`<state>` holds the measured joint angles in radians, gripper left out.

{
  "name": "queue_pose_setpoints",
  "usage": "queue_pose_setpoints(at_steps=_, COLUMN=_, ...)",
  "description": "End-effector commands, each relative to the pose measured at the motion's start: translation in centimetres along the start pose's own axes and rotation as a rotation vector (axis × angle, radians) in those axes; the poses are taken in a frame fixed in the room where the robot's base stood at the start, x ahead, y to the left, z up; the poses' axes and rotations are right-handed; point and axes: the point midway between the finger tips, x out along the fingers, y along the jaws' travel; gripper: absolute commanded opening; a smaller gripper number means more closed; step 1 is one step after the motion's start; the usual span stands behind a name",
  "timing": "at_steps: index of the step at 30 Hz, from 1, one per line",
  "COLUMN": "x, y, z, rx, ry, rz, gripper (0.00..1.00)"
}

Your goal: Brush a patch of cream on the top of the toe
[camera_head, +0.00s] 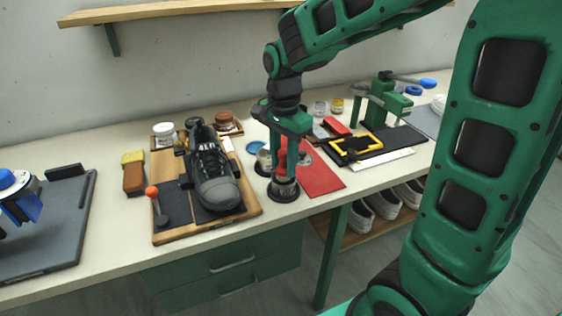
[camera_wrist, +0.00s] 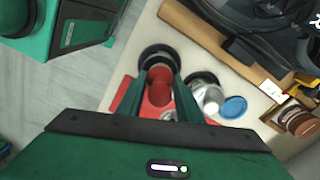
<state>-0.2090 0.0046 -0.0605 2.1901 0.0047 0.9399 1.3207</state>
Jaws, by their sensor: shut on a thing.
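A dark grey shoe (camera_head: 210,165) stands on a wooden board, its rounded grey toe (camera_head: 218,192) facing the front. My gripper (camera_head: 283,160) points down to the right of the shoe and is shut on the red handle (camera_wrist: 159,86) of an upright tool. Its lower end is in a round holder with a black base (camera_head: 283,191); the bristles are hidden, so I cannot tell its exact kind. A silver tin (camera_wrist: 208,98) stands beside the holder, with a round blue lid (camera_wrist: 233,107) near it. The lid also shows in the head view (camera_head: 255,147). The tin's contents are not clear.
The wooden board (camera_head: 245,208) carries an orange-knobbed lever (camera_head: 153,192) left of the toe. A red mat (camera_head: 322,178) lies right of the holder. A green press (camera_head: 385,102) stands farther right. A brown-and-yellow brush (camera_head: 133,175) lies left of the board.

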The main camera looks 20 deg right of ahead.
Motion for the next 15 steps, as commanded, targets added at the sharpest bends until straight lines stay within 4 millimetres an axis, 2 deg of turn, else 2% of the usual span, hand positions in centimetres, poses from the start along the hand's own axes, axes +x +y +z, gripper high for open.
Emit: queue_pose_setpoints(at_steps=15, x=0.45, y=0.02, z=-0.09, rx=0.002, ry=0.000, rz=0.000, gripper=0.10)
